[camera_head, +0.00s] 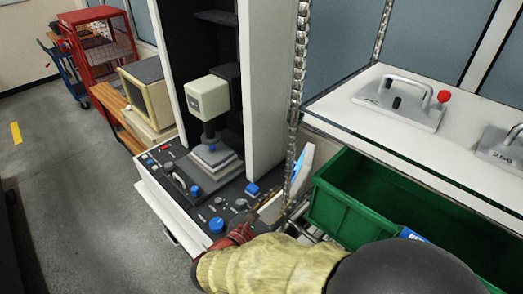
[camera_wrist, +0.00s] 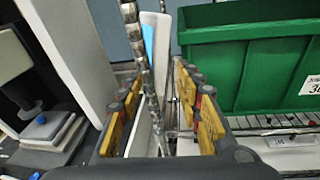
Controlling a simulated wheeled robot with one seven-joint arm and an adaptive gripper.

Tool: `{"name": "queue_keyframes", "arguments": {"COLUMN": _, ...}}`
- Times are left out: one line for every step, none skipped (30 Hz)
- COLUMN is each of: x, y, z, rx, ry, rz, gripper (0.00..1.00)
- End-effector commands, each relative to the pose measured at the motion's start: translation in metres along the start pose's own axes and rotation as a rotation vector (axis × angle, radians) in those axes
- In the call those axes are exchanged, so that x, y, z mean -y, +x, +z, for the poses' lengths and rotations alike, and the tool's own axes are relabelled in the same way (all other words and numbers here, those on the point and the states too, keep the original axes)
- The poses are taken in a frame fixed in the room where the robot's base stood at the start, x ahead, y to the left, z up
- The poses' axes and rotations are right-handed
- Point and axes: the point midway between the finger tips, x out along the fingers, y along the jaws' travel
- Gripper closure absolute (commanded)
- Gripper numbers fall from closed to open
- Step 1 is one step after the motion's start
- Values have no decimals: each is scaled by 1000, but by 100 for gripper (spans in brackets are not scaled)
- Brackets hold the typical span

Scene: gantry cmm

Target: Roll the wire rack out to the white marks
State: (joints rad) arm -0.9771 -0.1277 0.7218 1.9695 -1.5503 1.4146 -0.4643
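The wire rack shows as a ribbed chrome post (camera_head: 299,75) in the head view, with a second post farther back and wire shelving below a green bin. In the wrist view, the ribbed post (camera_wrist: 146,65) rises between the fingers of my gripper (camera_wrist: 165,95). The fingers stand apart with a gap on each side of the post, and I see no clear contact. In the head view, my gripper (camera_head: 268,212) is low beside the post, partly hidden by my arm. The rack's wheels are hidden. No white floor marks show in either view.
The green bin (camera_head: 336,202) sits right of the post. A control console (camera_head: 216,226) with knobs and a tall white cabinet (camera_head: 268,80) stand close on the left. A red cart (camera_head: 104,55) is far left. Grey floor (camera_head: 70,190) is open at left.

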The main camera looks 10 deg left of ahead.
Motion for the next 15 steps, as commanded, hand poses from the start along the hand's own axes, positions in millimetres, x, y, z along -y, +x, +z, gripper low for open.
{"name": "queue_keyframes", "arguments": {"x": -12, "y": 0, "z": 14, "rx": 45, "ry": -23, "rz": 33, "gripper": 64}}
{"name": "queue_keyframes", "arguments": {"x": -18, "y": -1, "z": 22, "rx": 70, "ry": -37, "rz": 50, "gripper": 64}}
{"name": "queue_keyframes", "arguments": {"x": -24, "y": -2, "z": 30, "rx": 99, "ry": -59, "rz": 67, "gripper": 64}}
{"name": "queue_keyframes", "arguments": {"x": -27, "y": -2, "z": 35, "rx": 118, "ry": -77, "rz": 76, "gripper": 64}}
{"name": "queue_keyframes", "arguments": {"x": -28, "y": -3, "z": 39, "rx": 134, "ry": -95, "rz": 78, "gripper": 64}}
{"name": "queue_keyframes", "arguments": {"x": -26, "y": -2, "z": 41, "rx": 141, "ry": -112, "rz": 72, "gripper": 64}}
{"name": "queue_keyframes", "arguments": {"x": -26, "y": -1, "z": 41, "rx": 142, "ry": -119, "rz": 69, "gripper": 64}}
{"name": "queue_keyframes", "arguments": {"x": -26, "y": 0, "z": 41, "rx": 142, "ry": -124, "rz": 68, "gripper": 64}}
{"name": "queue_keyframes", "arguments": {"x": -26, "y": 3, "z": 42, "rx": 142, "ry": -127, "rz": 67, "gripper": 64}}
{"name": "queue_keyframes", "arguments": {"x": -26, "y": 6, "z": 42, "rx": 142, "ry": -128, "rz": 67, "gripper": 64}}
{"name": "queue_keyframes", "arguments": {"x": -26, "y": 9, "z": 43, "rx": 142, "ry": -127, "rz": 66, "gripper": 64}}
{"name": "queue_keyframes", "arguments": {"x": -26, "y": 14, "z": 43, "rx": 141, "ry": -127, "rz": 64, "gripper": 64}}
{"name": "queue_keyframes", "arguments": {"x": -26, "y": 19, "z": 44, "rx": 140, "ry": -127, "rz": 64, "gripper": 64}}
{"name": "queue_keyframes", "arguments": {"x": -26, "y": 23, "z": 44, "rx": 140, "ry": -127, "rz": 65, "gripper": 64}}
{"name": "queue_keyframes", "arguments": {"x": -26, "y": 30, "z": 45, "rx": 140, "ry": -126, "rz": 63, "gripper": 64}}
